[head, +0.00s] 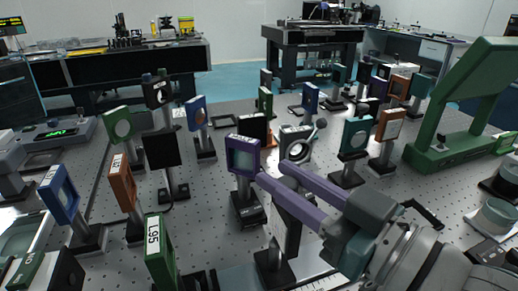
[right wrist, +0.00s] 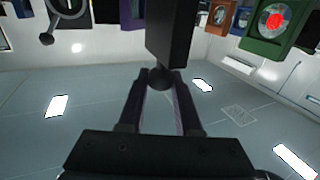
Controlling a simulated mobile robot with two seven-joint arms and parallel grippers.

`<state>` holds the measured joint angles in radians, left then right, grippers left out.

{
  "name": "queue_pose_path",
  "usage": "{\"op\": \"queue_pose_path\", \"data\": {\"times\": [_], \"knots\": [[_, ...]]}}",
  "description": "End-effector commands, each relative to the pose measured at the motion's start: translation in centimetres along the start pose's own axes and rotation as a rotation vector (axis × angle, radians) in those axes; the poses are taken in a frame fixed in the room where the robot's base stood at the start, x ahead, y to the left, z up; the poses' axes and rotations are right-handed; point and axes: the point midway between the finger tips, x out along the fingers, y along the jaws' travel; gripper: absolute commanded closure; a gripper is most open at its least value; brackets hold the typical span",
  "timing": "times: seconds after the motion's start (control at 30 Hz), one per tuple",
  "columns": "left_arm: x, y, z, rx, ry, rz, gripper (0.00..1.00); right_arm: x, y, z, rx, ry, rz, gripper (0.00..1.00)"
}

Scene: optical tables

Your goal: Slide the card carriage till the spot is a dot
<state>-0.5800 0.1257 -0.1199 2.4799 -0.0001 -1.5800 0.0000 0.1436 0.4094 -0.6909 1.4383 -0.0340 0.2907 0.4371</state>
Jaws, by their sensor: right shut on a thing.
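My right gripper (head: 272,173) reaches in from the right in the head view, its long fingers just above a dark upright card (head: 286,226) on a post and black base (head: 272,270). In the right wrist view, which is upside down, the fingers are shut on a round dark knob (right wrist: 160,78) at the edge of the dark card (right wrist: 168,28). The fingers hide the knob in the head view. A red spot (right wrist: 273,20) shows on a round face in a green frame (right wrist: 262,46) in the right wrist view. My left gripper is out of view.
A purple-framed optic (head: 243,157) stands close left of the fingers. A ring mount with a ball knob (head: 297,146) stands behind them. A green L95 frame (head: 160,250) is at front left. Several framed optics crowd the perforated table; a big green stand (head: 465,100) is at right.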

Motion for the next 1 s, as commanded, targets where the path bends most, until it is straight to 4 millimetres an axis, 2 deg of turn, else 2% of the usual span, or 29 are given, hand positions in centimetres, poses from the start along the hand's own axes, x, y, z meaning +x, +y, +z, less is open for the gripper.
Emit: {"op": "queue_pose_path", "data": {"times": [0.23,0.27,0.5,0.8,0.87,1.0], "knots": [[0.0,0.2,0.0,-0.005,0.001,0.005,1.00,0.0,-0.2,0.1,0.002,0.000,-0.004,1.00],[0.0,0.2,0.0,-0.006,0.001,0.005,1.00,0.0,-0.2,0.1,0.002,0.000,-0.004,0.64],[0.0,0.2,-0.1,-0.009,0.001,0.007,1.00,0.0,-0.1,0.0,0.002,0.000,-0.004,0.38],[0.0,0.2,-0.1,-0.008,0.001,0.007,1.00,-0.3,-0.1,0.1,0.002,-0.001,-0.003,0.38],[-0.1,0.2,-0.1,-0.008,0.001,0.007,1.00,-1.0,-0.1,0.1,0.002,-0.002,-0.003,0.38],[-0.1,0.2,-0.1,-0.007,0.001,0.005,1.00,-3.6,-0.1,0.2,0.003,-0.005,-0.003,0.38]]}}
